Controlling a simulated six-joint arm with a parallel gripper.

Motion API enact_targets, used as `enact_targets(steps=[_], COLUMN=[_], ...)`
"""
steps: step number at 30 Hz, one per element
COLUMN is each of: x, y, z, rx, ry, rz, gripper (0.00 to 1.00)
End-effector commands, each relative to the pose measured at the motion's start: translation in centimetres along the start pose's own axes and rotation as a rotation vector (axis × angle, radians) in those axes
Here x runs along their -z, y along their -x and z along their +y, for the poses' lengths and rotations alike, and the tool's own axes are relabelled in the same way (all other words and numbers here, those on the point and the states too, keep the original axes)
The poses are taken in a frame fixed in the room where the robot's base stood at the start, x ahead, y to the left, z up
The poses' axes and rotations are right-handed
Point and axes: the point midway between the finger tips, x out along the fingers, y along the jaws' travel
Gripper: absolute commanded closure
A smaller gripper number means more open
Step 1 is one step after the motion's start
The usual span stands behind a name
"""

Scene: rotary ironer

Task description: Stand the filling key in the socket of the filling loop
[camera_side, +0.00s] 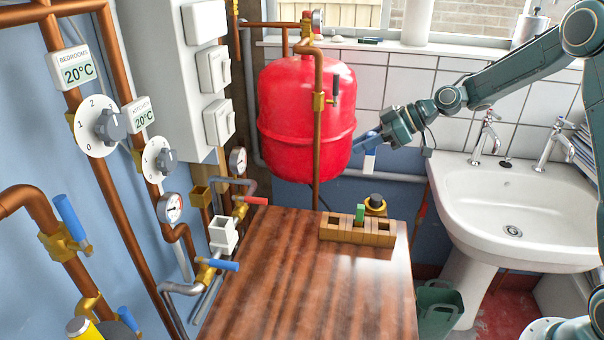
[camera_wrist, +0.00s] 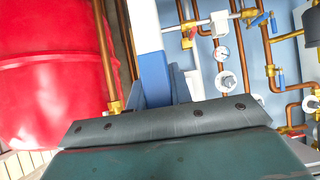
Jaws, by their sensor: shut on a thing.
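The filling key, a bar with a blue part and a white end, is held in my gripper (camera_side: 366,146). In the wrist view the key (camera_wrist: 152,72) rises from between the jaws, white end outward. The jaws are shut on its blue part. A white box-like fitting (camera_side: 222,235), which looks like the filling loop's socket, sits on the pipework at the table's left edge. My gripper is well above it and to its right, apart from it.
A red vessel (camera_side: 300,112) stands between my gripper and the left pipes, with a copper pipe (camera_side: 317,140) before it. A wooden block (camera_side: 340,234) with a green piece (camera_side: 360,213) stands on the table (camera_side: 310,290). The table's front is clear. A sink (camera_side: 520,215) is at right.

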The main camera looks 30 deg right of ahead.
Motion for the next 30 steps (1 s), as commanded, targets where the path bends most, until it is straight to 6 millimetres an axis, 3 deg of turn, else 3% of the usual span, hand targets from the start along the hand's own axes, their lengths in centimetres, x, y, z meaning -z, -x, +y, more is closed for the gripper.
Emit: enact_targets(steps=[14, 23, 30], x=[10.6, 17.6, 22.9], y=[-9.3, -13.8, -16.6], z=[-4.2, -9.0, -13.9], rx=[0.009, 0.001, -0.008], ry=[0.011, 0.003, -0.003], rz=[0.002, 0.004, 0.003], gripper=[1.0, 1.0, 1.0])
